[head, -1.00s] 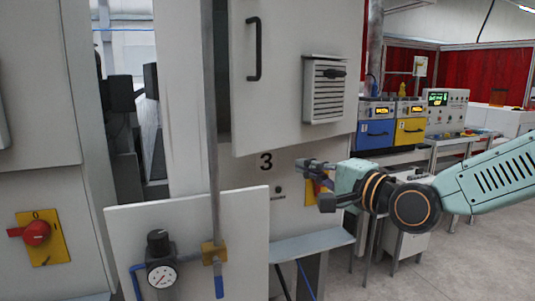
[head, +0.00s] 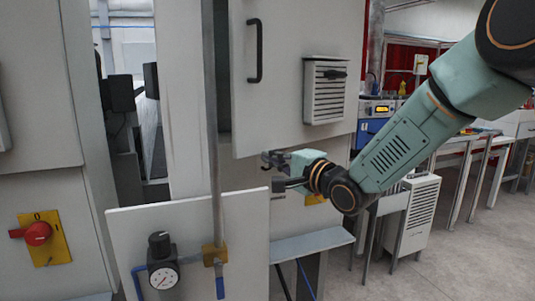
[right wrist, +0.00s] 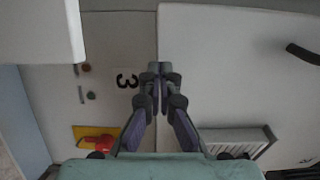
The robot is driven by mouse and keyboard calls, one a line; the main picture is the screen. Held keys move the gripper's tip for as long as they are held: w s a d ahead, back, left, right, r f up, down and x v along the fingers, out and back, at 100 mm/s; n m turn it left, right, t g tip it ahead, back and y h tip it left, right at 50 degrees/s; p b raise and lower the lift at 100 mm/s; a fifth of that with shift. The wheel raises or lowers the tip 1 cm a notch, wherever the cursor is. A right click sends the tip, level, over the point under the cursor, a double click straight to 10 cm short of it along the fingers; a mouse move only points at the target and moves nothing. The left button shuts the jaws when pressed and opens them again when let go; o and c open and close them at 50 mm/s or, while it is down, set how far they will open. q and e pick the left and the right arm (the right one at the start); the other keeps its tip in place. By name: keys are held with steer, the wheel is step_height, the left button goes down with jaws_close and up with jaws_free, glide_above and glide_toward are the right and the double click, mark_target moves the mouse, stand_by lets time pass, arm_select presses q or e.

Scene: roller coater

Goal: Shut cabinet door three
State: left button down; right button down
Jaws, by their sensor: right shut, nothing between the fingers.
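The cabinet door (head: 290,70) above the 3 label is a white panel with a black bar handle (head: 253,51) and a louvred vent (head: 327,92). A dark gap shows along its left edge, so it seems to stand ajar. My right gripper (head: 272,172) is just below the door's lower edge, in front of the cabinet face, and hides the label. In the right wrist view the shut, empty fingers (right wrist: 158,75) lie beside the 3 label (right wrist: 126,78), over the door's edge. I cannot tell whether they touch it. My left gripper is not in view.
A vertical grey pipe (head: 215,130) stands left of the door. A lower white panel (head: 190,215) carries a pressure gauge (head: 163,276). A red rotary switch (head: 37,233) is at the far left. Open floor (head: 465,265) lies to the right.

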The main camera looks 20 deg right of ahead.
steer(key=shift+x, duration=0.9)
steer(key=shift+w+a, duration=0.1)
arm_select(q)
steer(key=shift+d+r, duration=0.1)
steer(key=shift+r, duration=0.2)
arm_select(e)
steer(key=shift+d, duration=0.2)
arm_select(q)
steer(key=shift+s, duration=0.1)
